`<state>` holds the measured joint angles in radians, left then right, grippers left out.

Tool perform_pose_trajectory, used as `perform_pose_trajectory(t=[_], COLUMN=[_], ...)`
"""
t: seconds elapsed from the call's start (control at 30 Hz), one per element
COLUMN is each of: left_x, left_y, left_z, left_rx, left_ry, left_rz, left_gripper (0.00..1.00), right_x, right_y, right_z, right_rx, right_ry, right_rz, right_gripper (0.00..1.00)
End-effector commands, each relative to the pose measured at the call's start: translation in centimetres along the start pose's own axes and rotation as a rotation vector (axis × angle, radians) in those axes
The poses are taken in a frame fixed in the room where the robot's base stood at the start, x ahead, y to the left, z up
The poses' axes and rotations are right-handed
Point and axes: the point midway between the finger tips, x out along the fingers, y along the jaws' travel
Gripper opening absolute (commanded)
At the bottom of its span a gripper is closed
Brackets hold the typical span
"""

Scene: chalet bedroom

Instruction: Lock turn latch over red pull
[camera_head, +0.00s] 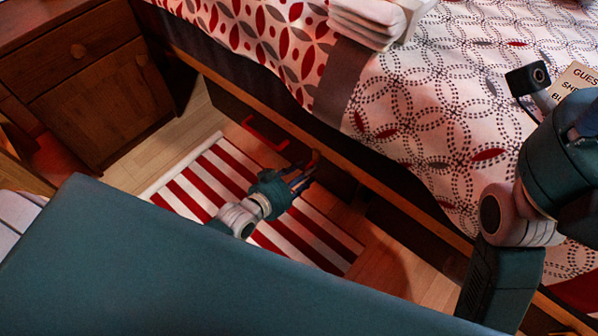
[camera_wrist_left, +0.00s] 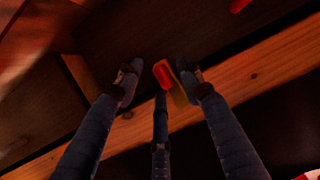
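The red pull (camera_head: 265,132) is a bar handle on the dark drawer front under the bed. Part of it shows at the top right of the left wrist view (camera_wrist_left: 240,4). My left gripper (camera_head: 303,177) is at the latch. In its wrist view (camera_wrist_left: 160,78), the fingers are spread around the latch, with a gap on the left; contact on the right is unclear. My right gripper is hidden.
The bed (camera_head: 420,100) with patterned cover overhangs the drawers. A red-and-white striped rug (camera_head: 215,178) lies on the wooden floor below my left arm. A wooden cabinet (camera_head: 100,105) stands at the left. A sign (camera_head: 578,78) and folded towels (camera_head: 368,20) are on the bed.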

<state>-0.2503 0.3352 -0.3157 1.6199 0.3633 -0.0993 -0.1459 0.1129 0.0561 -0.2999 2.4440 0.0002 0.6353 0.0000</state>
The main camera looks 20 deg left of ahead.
Motion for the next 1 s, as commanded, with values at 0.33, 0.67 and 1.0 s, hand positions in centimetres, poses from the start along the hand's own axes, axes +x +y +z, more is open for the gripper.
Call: perform_pose_trajectory(t=[0.33,0.67,1.0], left_x=[-6.5,-11.3,-11.7], left_y=[0.0,-0.1,-0.1], left_z=[0.2,0.1,0.0], left_rx=[0.001,0.002,0.001], left_ry=[-0.004,-0.002,-0.001], left_rz=[0.000,-0.001,-0.001], left_gripper=[0.38,0.38,0.38], right_x=[0.0,0.0,0.0], right_y=[0.0,0.0,0.0], right_z=[0.0,0.0,0.0], right_rx=[0.000,0.000,0.000], right_ry=[0.000,0.000,0.000], right_rz=[0.000,0.000,0.000], right_gripper=[0.41,0.41,0.41])
